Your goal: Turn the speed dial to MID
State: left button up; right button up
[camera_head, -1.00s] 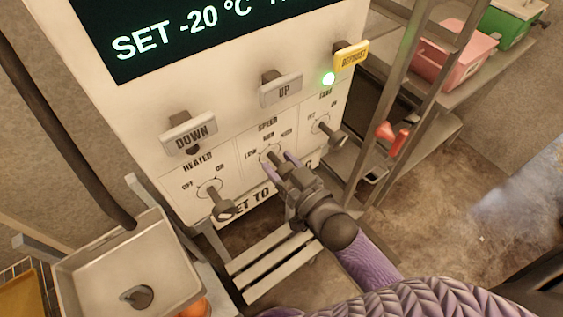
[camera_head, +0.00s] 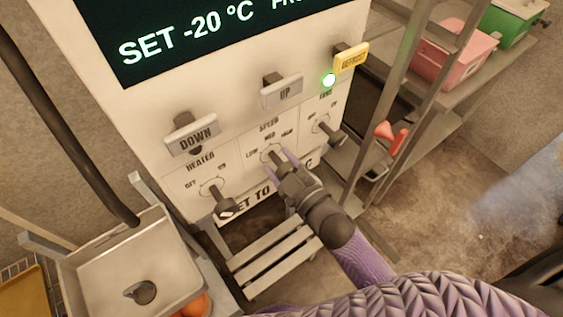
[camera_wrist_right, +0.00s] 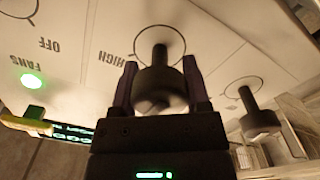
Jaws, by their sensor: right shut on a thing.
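The speed dial (camera_head: 271,157) is the middle of three dark dials on the white control panel, under the label SPEED with LOW and HIGH marks around it. In the right wrist view the speed dial (camera_wrist_right: 161,84) stands between the two fingers of my right gripper (camera_wrist_right: 159,66), with HIGH printed beside it. My right gripper (camera_head: 281,160) is shut on this dial, its fingers pointing at the panel. The fingers partly hide the dial in the head view, and I cannot tell which mark it points to. My left gripper is not in view.
The heater dial (camera_head: 224,208) is lower left and the fans dial (camera_head: 330,133) upper right. DOWN (camera_head: 191,138), UP (camera_head: 282,92) and yellow (camera_head: 350,59) buttons stick out above, beside a lit green lamp (camera_head: 328,80). A metal tray (camera_head: 105,285) stands lower left, a rack post (camera_head: 385,115) right.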

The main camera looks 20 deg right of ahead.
jog(key=shift+n, duration=0.3)
dwell(0.4)
jog(key=o, duration=1.3)
jog(key=v, duration=1)
